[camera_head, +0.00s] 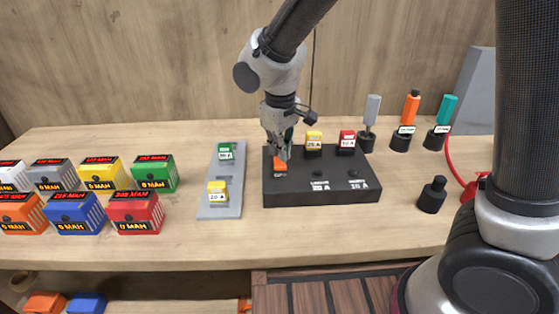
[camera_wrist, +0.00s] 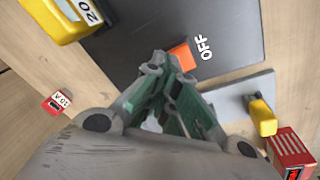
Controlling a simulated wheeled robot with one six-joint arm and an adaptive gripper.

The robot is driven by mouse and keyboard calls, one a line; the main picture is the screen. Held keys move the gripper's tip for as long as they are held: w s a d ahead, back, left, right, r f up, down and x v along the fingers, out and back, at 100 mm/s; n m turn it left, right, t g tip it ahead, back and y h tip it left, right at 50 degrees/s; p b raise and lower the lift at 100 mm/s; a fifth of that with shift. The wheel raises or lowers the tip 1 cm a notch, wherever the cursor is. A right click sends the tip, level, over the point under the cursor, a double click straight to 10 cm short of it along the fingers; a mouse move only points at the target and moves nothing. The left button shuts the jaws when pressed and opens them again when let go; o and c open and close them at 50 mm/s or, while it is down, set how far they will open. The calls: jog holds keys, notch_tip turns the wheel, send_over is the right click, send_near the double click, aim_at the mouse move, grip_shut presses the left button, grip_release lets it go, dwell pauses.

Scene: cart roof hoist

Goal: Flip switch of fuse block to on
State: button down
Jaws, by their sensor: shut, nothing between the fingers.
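The black fuse block (camera_head: 322,196) lies on the wooden table. Its small orange switch (camera_head: 280,165) is on the top left of the block. In the wrist view the switch (camera_wrist: 184,56) shows beside my fingertips, with the white word OFF printed next to it. My gripper (camera_head: 282,155) points down over the block's left side with its fingers closed together and empty. In the wrist view my gripper (camera_wrist: 160,62) has its tips right by the switch; I cannot tell whether they touch it. The fingers partly hide the switch in the head view.
A yellow fuse (camera_head: 314,138) and a red fuse (camera_head: 347,139) stand at the block's back. A grey strip (camera_head: 219,206) with a green and a yellow fuse lies left. Several coloured boxes (camera_head: 135,212) stand further left. Screwdriver-like tools and a black cylinder (camera_head: 432,194) stand right.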

aim_at(280, 162)
jog(key=shift+s+r, duration=0.15)
jog(key=shift+r, duration=0.9)
jog(key=shift+s+r, duration=0.2)
jog(key=shift+r, duration=0.9)
jog(key=shift+s+r, duration=0.15)
jog(key=shift+r, duration=0.9)
jog(key=shift+s+d+f+g+h, duration=0.2)
jog(key=shift+s+d+f, duration=0.15)
jog(key=shift+s+d, duration=0.25)
jog(key=shift+s+d+f+g+h, duration=0.1)
jog(key=shift+s+d+f+g, duration=0.1)
jog(key=shift+s+d+f, duration=0.3)
jog(key=s+d+r+m+t, duration=0.1)
jog(key=s+d+r+m, duration=0.2)
jog(key=d, duration=0.7)
jog(key=s+d+r+m+t, duration=0.1)
jog(key=s+d+r+m, duration=0.2)
jog(key=s+d, duration=0.3)
jog(key=s+d+r+m+t, duration=0.1)
jog(key=s+d+r+m, duration=0.2)
jog(key=d, duration=1.1)
jog(key=shift+s+d+r, duration=0.35)
jog(key=shift+s+r, duration=0.1)
jog(key=shift+s, duration=0.7)
